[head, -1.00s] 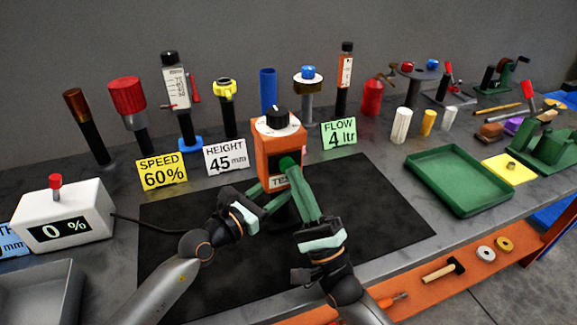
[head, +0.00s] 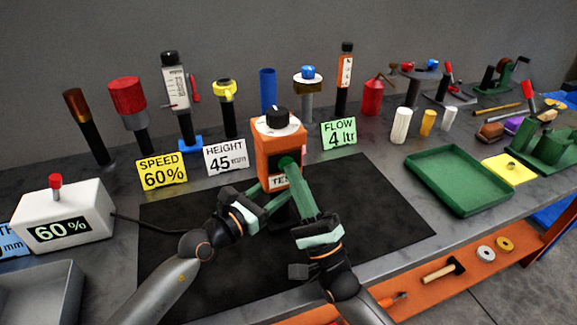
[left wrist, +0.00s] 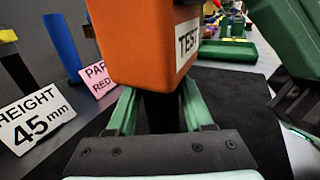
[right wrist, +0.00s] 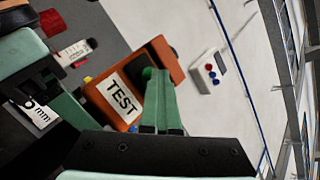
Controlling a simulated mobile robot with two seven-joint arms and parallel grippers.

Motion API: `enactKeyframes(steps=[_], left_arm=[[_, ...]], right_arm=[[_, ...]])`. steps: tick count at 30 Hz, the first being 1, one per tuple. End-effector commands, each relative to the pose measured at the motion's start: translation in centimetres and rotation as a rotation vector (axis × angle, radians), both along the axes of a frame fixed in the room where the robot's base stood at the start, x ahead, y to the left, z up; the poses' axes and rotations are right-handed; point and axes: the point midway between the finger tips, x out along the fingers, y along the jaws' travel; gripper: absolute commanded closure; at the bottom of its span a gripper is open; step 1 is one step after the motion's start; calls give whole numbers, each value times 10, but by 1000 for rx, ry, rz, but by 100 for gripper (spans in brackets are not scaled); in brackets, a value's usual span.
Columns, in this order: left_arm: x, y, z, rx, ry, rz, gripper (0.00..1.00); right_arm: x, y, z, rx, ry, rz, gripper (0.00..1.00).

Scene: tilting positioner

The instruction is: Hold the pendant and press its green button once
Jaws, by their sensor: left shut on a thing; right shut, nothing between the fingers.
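The pendant is an orange box (head: 268,152) with a black knob (head: 277,117) on top and a TEST label on its front. It stands upright above the black mat. My left gripper (head: 270,201) is shut on its dark handle below the box; the left wrist view shows the green fingers on both sides of the handle (left wrist: 160,112). My right gripper (head: 290,168) is shut and empty, its fingertips at the green button (head: 285,160) on the pendant's front. The fingertips partly hide the button, so I cannot tell how far it is pressed.
A white box (head: 62,212) with a red-topped post on the left reads 60 %. Cards behind the mat (head: 390,222) read SPEED 60%, HEIGHT 45 mm and FLOW 4 ltr. Several knobbed posts line the back. A green tray (head: 459,205) lies right; the mat's right part is clear.

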Motion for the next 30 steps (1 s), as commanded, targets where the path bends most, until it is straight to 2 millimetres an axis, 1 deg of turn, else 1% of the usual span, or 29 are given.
enactKeyframes(steps=[5,14,24,26,30], left_arm=[[-1,-1,-1,4,0,-3,100],[-1,-1,-1,4,1,-2,100],[-1,-1,-1,3,1,-2,100],[-1,-1,-1,3,1,-2,100],[-1,-1,-1,3,1,-2,100]], right_arm=[[-3,-2,-1,-1,3,-1,100],[-17,-7,-1,0,2,-1,100],[-19,-7,0,0,1,0,100],[-23,-8,-1,0,1,0,100],[-36,-13,-1,-1,2,1,100]])
